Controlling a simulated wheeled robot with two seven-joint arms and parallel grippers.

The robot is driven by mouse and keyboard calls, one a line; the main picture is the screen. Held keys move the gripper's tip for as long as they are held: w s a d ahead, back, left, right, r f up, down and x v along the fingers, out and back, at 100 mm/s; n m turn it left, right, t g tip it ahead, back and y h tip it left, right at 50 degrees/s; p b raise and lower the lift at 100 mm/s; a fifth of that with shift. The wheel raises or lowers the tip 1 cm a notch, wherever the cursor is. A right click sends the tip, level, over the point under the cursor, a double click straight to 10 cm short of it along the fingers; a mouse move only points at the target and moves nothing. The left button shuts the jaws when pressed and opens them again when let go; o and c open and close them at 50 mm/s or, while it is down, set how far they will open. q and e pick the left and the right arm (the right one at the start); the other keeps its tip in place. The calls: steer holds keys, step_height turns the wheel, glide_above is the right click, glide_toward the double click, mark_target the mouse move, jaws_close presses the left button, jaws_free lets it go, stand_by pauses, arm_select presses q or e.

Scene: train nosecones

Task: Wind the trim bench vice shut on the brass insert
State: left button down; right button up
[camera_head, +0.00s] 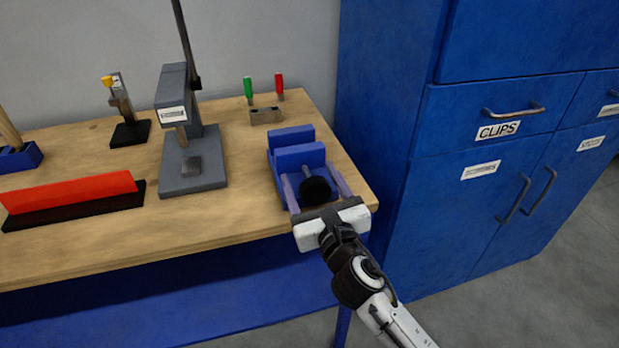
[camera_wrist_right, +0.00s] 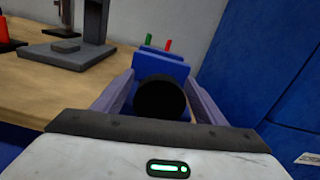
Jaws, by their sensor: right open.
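The blue bench vice (camera_head: 300,155) stands near the right front corner of the wooden bench, its two blue jaw blocks close to each other. A round black knob (camera_head: 315,190) on a grey screw faces the bench's front edge; it also shows in the right wrist view (camera_wrist_right: 160,98). My right gripper (camera_head: 308,174) is open, its two purple fingers reaching forward on either side of the knob with visible gaps. I cannot make out the brass insert in either view. My left gripper is not in view.
A grey press (camera_head: 190,150) stands left of the vice. A grey block (camera_head: 266,116) with green and red-handled tools is behind it. A red bar on a black base (camera_head: 75,193) lies at left. A tall blue cabinet (camera_head: 400,110) rises close on the right.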

steer(key=shift+w+a, duration=0.1)
steer(key=shift+w, duration=0.2)
steer(key=c, duration=1)
steer(key=shift+c, duration=0.2)
steer(key=m, duration=0.3)
steer(key=shift+m+p, duration=0.3)
steer(key=shift+m, duration=1.6)
